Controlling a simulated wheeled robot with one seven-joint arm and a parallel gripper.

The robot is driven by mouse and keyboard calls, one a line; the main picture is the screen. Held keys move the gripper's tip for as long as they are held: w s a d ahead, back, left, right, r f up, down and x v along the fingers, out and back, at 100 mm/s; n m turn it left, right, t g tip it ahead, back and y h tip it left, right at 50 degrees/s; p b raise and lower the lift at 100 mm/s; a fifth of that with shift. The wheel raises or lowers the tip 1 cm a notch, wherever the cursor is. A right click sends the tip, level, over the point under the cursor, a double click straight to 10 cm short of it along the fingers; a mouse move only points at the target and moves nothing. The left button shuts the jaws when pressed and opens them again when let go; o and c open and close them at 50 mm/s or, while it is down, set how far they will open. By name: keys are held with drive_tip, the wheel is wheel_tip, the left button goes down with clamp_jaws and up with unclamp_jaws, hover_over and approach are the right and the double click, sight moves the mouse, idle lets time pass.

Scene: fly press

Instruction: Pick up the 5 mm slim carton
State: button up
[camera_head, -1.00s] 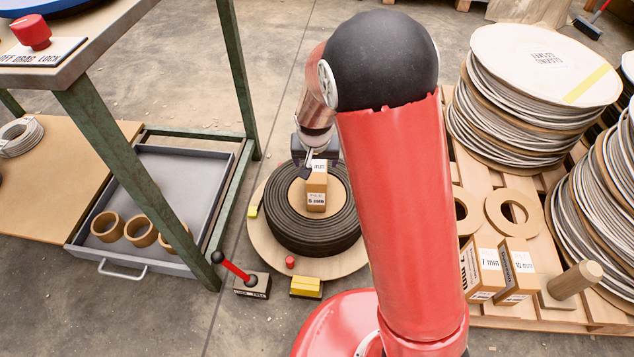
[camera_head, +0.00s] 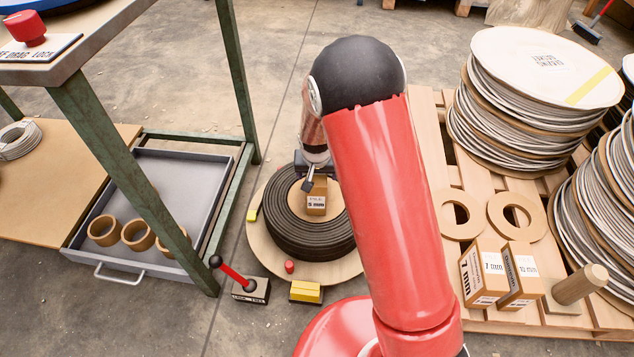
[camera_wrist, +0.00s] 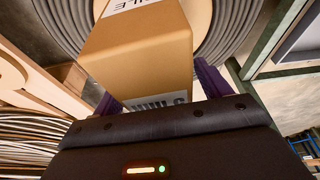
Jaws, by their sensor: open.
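The 5 mm slim carton (camera_head: 317,203) is a small brown box with a white "5 mm" label. My gripper (camera_head: 314,182) is at the carton's far upper side in the head view. In the wrist view my gripper (camera_wrist: 158,88) is open, with one purple finger on each side of the carton. I cannot tell whether the fingers touch it. The gripper body hides part of the carton's lower label there.
The coiled ring (camera_head: 285,222) lies on the wooden board (camera_head: 262,258). A red-handled lever (camera_head: 250,287), a yellow block (camera_head: 306,291) and a small red peg (camera_head: 289,266) are near its front. The green table leg (camera_head: 140,185) stands left. Two similar cartons (camera_head: 484,273) are on the pallet at right.

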drive_tip(key=shift+f, duration=0.25)
idle(0.4)
drive_tip(key=c, duration=1.3)
